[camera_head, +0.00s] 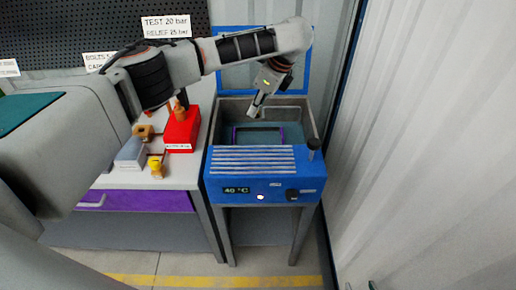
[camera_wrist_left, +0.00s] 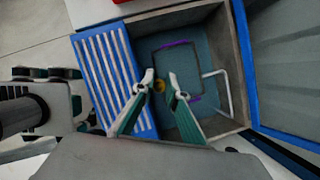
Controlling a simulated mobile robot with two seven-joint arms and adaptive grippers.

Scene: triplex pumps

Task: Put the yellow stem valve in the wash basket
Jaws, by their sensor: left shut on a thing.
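My left gripper (camera_head: 254,112) reaches down into the opening of the blue wash tank, above the wash basket (camera_head: 258,127). In the left wrist view its two fingers (camera_wrist_left: 161,80) stand a little apart, shut on the yellow stem valve (camera_wrist_left: 160,86), of which only a small yellow part shows. The valve cannot be made out at the gripper in the head view. The basket, with purple edges (camera_wrist_left: 175,43), lies inside the tank beneath the fingers. My right gripper is not in view.
The blue tank (camera_head: 265,190) has a slatted front lid and a grey inner wall close around the gripper. On the bench to the left stand a red block (camera_head: 181,131), a grey block (camera_head: 130,154) and another yellow-topped part (camera_head: 155,166). A corrugated wall (camera_head: 420,140) is close on the right.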

